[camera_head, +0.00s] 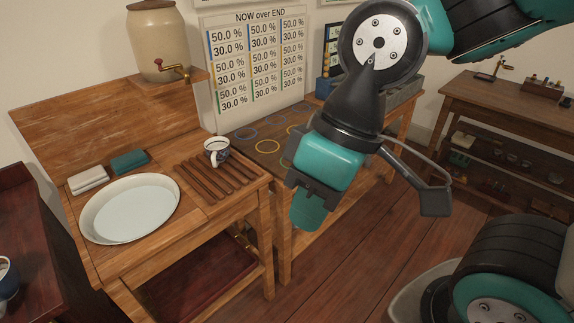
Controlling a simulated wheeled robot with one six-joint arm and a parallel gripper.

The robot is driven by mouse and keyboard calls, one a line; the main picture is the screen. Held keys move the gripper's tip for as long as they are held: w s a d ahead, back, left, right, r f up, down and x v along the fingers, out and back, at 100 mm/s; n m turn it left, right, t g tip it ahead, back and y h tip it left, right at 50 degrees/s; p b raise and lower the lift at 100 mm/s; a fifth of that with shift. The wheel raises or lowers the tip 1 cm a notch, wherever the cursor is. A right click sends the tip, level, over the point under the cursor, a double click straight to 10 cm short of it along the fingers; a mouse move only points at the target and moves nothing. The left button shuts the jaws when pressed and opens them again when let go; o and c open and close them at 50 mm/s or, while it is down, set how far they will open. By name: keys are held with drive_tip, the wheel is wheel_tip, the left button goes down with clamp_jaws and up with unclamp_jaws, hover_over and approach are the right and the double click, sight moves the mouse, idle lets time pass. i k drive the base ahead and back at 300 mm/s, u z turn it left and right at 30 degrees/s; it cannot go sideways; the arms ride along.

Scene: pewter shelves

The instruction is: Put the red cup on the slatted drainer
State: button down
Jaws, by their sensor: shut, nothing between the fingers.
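The slatted drainer (190,181) is a set of brown wooden slats on the right part of the wooden washstand. A small white cup with a dark blue pattern (217,156) stands upright at the drainer's back right, its handle toward the front. I see no red cup in this view. My gripper (308,210) is shut and empty, hanging to the right of the washstand and apart from the drainer.
A white basin (130,209) is set in the washstand, with a pale block (88,180) and a teal block (130,161) behind it. A stoneware dispenser (158,42) stands above. A patterned cup (7,279) is cut off at left. The drainer's front slats are clear.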

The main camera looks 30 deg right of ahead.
sight(215, 144)
drive_tip(key=z, duration=0.1)
drive_tip(key=k, duration=0.5)
drive_tip(key=z, duration=1.4)
drive_tip(key=i, duration=1.4)
drive_tip(key=u, duration=0.85)
drive_tip(key=i, duration=0.55)
drive_tip(key=u, duration=0.5)
